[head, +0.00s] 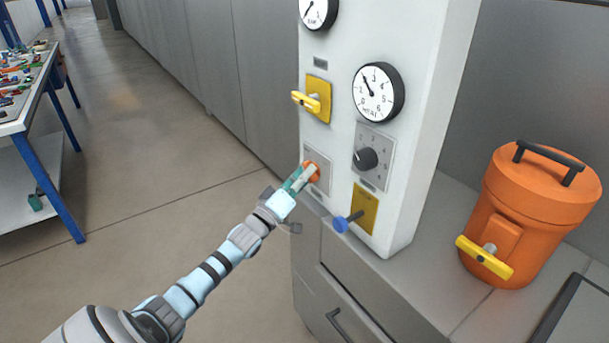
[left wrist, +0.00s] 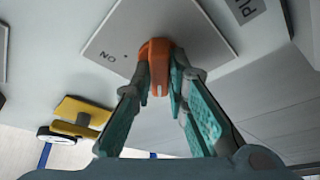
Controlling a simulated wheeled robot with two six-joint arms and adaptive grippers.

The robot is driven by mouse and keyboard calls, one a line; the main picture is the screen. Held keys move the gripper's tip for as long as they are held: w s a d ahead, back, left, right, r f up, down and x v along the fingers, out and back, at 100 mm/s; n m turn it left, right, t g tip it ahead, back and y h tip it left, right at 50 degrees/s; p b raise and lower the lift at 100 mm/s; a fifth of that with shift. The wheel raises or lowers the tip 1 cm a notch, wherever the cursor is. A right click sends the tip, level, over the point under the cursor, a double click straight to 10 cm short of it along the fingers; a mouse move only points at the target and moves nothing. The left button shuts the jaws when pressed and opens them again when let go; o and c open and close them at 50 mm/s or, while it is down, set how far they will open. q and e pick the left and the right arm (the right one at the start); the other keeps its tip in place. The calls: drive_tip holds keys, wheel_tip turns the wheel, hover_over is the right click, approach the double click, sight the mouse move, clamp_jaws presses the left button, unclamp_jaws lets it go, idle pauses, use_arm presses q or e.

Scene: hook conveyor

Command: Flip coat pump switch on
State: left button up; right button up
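The orange switch (head: 312,171) sits on a light grey plate (head: 321,158) low on the left of the white panel (head: 337,133). In the left wrist view the orange switch lever (left wrist: 158,66) stands out from its plate (left wrist: 110,35), with an upside-down ON mark beside it. My left gripper (head: 303,176) is at the switch. In the left wrist view its two teal-padded fingers (left wrist: 163,72) close in on both sides of the lever and appear to touch it. I cannot tell which way the lever is tilted. My right gripper is not in view.
A yellow switch (head: 314,100) is above, a black knob (head: 366,159) to the right, a blue-tipped lever (head: 345,222) below. An orange canister (head: 530,215) stands on the grey counter (head: 425,265). A blue-legged table (head: 40,110) is at far left; floor between is clear.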

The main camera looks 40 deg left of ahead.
use_arm(q)
clamp_jaws()
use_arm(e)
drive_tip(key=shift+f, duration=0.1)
